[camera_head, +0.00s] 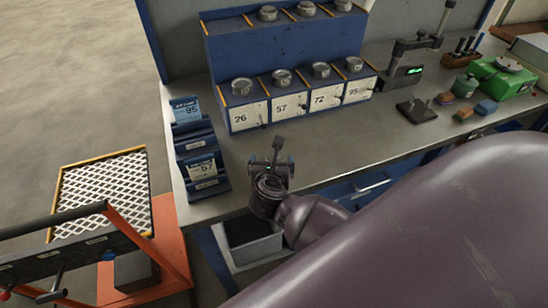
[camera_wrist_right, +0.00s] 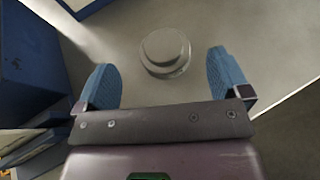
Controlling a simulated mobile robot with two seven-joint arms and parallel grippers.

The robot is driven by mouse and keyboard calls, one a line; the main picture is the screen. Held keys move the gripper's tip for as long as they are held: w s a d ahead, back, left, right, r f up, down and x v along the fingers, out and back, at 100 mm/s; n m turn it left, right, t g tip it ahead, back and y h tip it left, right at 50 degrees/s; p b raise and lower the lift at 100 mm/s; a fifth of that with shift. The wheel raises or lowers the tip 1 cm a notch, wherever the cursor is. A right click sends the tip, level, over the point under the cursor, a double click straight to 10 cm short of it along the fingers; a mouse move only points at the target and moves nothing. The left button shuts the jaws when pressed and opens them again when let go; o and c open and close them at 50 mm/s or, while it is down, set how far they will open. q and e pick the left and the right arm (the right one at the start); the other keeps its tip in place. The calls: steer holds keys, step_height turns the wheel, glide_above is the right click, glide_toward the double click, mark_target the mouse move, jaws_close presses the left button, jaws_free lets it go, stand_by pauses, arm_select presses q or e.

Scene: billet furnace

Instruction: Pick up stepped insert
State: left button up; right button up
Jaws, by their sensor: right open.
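The stepped insert (camera_wrist_right: 165,50), a grey round piece with a smaller raised disc on a wider base, stands on the grey bench top in the right wrist view. My right gripper (camera_wrist_right: 165,80) is open, with one blue-padded finger to each side and the insert just ahead, between the finger lines. The fingers do not touch it. In the head view my right gripper (camera_head: 272,168) is low over the bench near its front edge, and I cannot make out the insert there. My left gripper is not in view.
A blue rack (camera_head: 292,112) labelled 26, 57, 72 and 95 holds round metal pieces behind the gripper. A blue stepped holder (camera_head: 199,150) stands at the left bench end. A measuring stand (camera_head: 400,78) and a green box (camera_head: 510,82) are at the right.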

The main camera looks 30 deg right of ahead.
steer(key=shift+d+p+x, duration=0.2)
steer(key=shift+p+x, duration=0.1)
steer(key=shift+x, duration=2.2)
steer(key=shift+s, duration=0.1)
steer(key=c, duration=1.3)
steer(key=shift+r, duration=0.1)
steer(key=shift+c, duration=0.6)
steer(key=shift+r, duration=0.1)
